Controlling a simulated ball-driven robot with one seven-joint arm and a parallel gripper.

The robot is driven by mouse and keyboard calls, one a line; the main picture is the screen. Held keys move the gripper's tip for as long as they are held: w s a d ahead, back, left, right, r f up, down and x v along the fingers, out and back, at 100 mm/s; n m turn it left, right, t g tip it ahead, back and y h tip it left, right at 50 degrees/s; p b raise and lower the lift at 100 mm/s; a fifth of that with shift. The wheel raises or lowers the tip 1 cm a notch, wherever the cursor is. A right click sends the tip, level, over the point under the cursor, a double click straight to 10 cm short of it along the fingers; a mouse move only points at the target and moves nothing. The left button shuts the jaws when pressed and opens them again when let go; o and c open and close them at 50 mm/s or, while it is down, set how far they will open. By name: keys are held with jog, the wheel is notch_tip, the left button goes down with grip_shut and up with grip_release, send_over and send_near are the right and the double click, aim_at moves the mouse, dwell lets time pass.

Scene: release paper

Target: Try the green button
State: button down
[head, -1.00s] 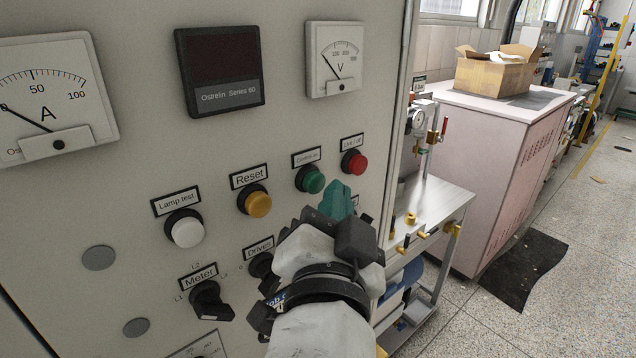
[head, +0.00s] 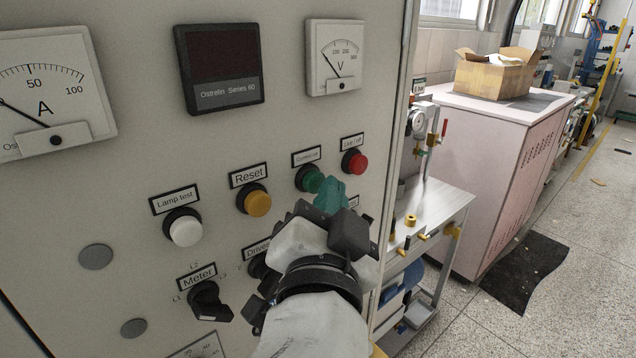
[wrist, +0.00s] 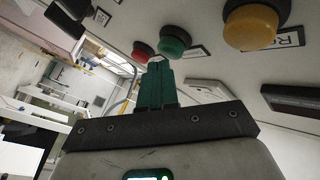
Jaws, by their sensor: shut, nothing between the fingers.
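The green button (head: 311,179) sits on the grey panel in the head view, between the yellow and red buttons, under a small label. It also shows in the wrist view (wrist: 174,42), just beyond my fingertips. My gripper (head: 329,186) has teal fingers that are shut and empty. In the head view the fingertips overlap the lower right edge of the green button. In the wrist view my gripper (wrist: 156,66) points up toward the button, with the tips just below it. I cannot tell whether they touch.
A yellow Reset button (head: 258,202) and a white Lamp test button (head: 185,228) are to the left. A red button (head: 355,161) is close on the right. A Meter knob (head: 208,301) is below. A metal bench (head: 440,205) stands right of the panel.

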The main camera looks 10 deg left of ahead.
jog(key=shift+w+a, duration=0.3)
jog(key=shift+a, duration=0.05)
dwell(0.5)
dwell(0.3)
jog(key=shift+s+d, duration=0.55)
jog(key=shift+d, duration=0.1)
jog(key=s+d, duration=0.1)
jog(key=d, duration=0.1)
jog(key=s+d, duration=0.2)
dwell(0.5)
dwell(0.4)
